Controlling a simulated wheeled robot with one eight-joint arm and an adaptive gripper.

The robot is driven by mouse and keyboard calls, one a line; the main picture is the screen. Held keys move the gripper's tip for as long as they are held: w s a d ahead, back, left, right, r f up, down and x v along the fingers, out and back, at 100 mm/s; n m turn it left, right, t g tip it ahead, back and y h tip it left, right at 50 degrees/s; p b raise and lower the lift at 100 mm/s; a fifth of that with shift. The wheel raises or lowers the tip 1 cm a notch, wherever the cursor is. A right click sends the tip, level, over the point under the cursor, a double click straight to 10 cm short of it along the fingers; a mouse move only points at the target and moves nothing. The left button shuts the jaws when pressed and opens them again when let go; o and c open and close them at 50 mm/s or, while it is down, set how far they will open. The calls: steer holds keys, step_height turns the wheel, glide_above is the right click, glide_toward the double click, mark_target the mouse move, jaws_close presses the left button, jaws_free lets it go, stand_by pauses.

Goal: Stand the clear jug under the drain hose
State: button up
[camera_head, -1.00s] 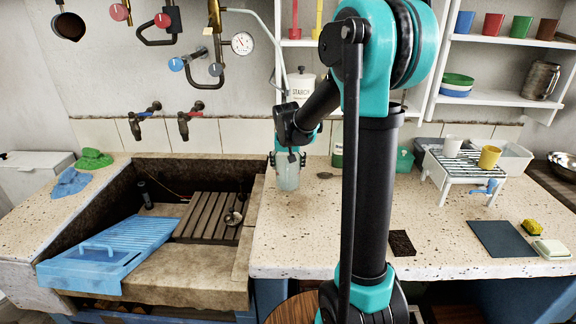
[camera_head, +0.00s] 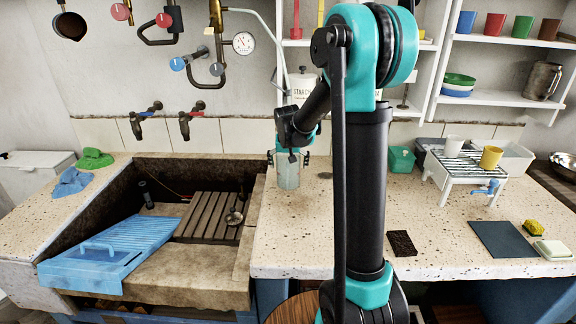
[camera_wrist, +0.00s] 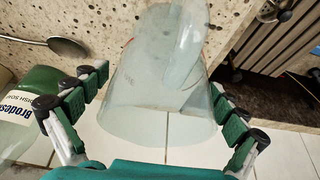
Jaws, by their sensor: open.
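The clear jug (camera_head: 288,174) stands upright on the speckled counter, just right of the trough. In the wrist view the jug (camera_wrist: 150,88) fills the middle, with its clear handle toward the top. My gripper (camera_head: 289,158) is open around it; the wrist view shows the gripper's green-padded fingers (camera_wrist: 157,88) on either side of the jug. I cannot tell whether the pads touch it. A thin grey tube (camera_head: 268,34) runs from the wall piping down to the right, its lower end near my arm. I cannot tell whether this is the drain hose.
The stone trough (camera_head: 205,265) holds a slatted wooden board (camera_head: 208,215) and a blue ribbed board (camera_head: 110,252). A spoon (camera_wrist: 67,46) lies beside the jug, and a green-and-clear soap bottle (camera_wrist: 25,115) stands close by.

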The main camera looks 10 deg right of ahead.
mark_target(317, 243)
steer(key=v, duration=1.2)
steer(key=shift+w+a, duration=0.1)
steer(key=shift+w, duration=0.1)
steer(key=shift+s, duration=0.2)
steer(key=s+d+f, duration=0.1)
steer(key=s+f, duration=0.4)
steer(key=s, duration=0.4)
steer(key=s+d+f+n, duration=0.1)
steer(key=s+d+f, duration=0.1)
steer(key=s+f, duration=0.4)
steer(key=s+d+f+n, duration=0.1)
steer(key=s+f, duration=0.5)
steer(key=s, duration=0.7)
steer(key=shift+s+d+y, duration=0.2)
steer(key=shift+d+y, duration=0.15)
steer(key=shift+y, duration=0.05)
steer(key=shift+w, duration=0.1)
